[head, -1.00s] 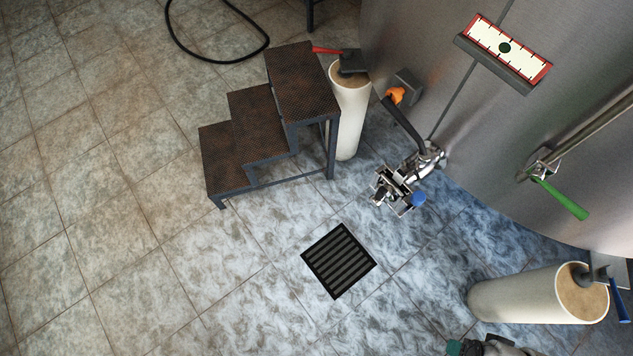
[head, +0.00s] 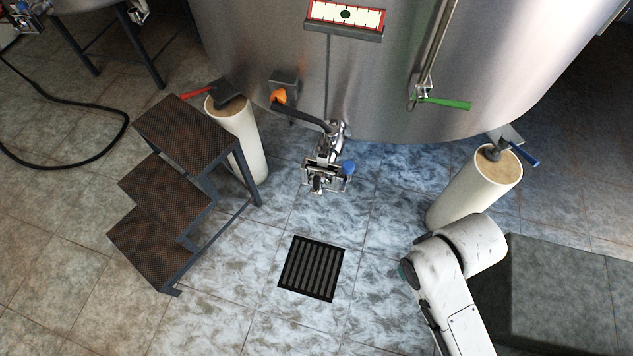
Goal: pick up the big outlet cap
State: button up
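The tank's outlet valve assembly (head: 328,165) juts from the foot of the big steel tank (head: 400,60), low over the tiled floor. It has a black lever with an orange end (head: 279,96) and metal fittings at its front. A small blue round part (head: 348,168) sits at its right side. I cannot tell which piece of this assembly is the big outlet cap. White links of my arm (head: 450,285) show at the lower right. My gripper is out of view.
Rusty metal steps (head: 165,190) stand at left. Pale column legs stand left (head: 240,145) and right (head: 470,190) under the tank. A dark floor drain (head: 312,268) lies in front of the outlet. A grey block (head: 560,290) is at lower right. A black hose (head: 90,165) lies far left.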

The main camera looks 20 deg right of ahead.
aim_at(319, 179)
jog(key=i+j, duration=0.15)
jog(key=j, duration=0.2)
jog(key=i+j+z, duration=0.1)
jog(key=j, duration=0.25)
jog(key=i+j+z, duration=0.1)
jog(key=j, duration=0.3)
jog(key=i+j, duration=0.25)
jog(key=j+z, duration=0.05)
jog(key=j, duration=0.05)
